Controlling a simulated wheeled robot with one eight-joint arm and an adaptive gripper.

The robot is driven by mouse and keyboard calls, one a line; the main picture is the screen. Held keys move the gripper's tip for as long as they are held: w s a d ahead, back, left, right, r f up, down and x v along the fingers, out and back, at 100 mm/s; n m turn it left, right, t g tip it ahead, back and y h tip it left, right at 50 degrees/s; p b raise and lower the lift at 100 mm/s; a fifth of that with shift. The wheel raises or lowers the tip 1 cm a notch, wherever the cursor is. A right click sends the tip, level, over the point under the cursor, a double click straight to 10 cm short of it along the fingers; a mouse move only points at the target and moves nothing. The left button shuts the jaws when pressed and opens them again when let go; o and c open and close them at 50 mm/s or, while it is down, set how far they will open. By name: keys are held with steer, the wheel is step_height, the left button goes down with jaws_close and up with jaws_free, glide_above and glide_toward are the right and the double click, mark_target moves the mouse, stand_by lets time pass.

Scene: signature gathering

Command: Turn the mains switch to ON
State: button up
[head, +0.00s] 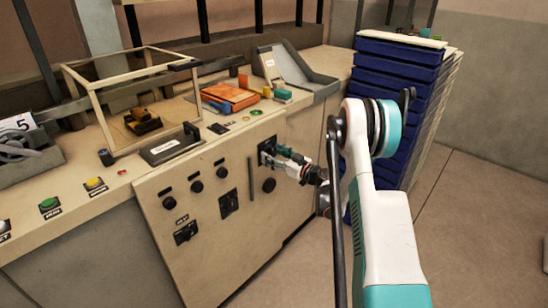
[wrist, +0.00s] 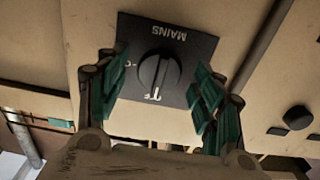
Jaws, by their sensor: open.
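The mains switch (wrist: 158,70) is a round black knob with a raised bar, on a dark plate (wrist: 195,45) marked MAINS, seen upside down in the wrist view. The bar runs nearly upright in that view, its lower end close to a white mark; I cannot read the position marks for certain. My gripper (wrist: 162,62) is open, its green fingers on either side of the knob with gaps showing. In the head view my gripper (head: 283,157) is at the cabinet's front panel, in front of the dark plate (head: 264,146), and hides the knob.
The panel has other black knobs (head: 269,185) and a vertical bar handle (head: 251,180) close by. A stack of blue trays (head: 395,75) stands right of the cabinet, behind my arm. The desktop holds an orange box (head: 230,97) and a framed case (head: 97,90).

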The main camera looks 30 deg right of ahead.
steer(key=shift+w, duration=0.15)
steer(key=shift+c, duration=0.5)
steer(key=c, duration=1)
steer(key=shift+o, duration=0.2)
steer(key=shift+m, duration=0.3)
steer(key=m, duration=0.4)
steer(key=shift+a, duration=0.1)
steer(key=m, duration=0.4)
steer(key=shift+r+m, duration=0.1)
steer(key=shift+m, duration=0.3)
steer(key=m, duration=0.4)
steer(key=shift+m, duration=2.2)
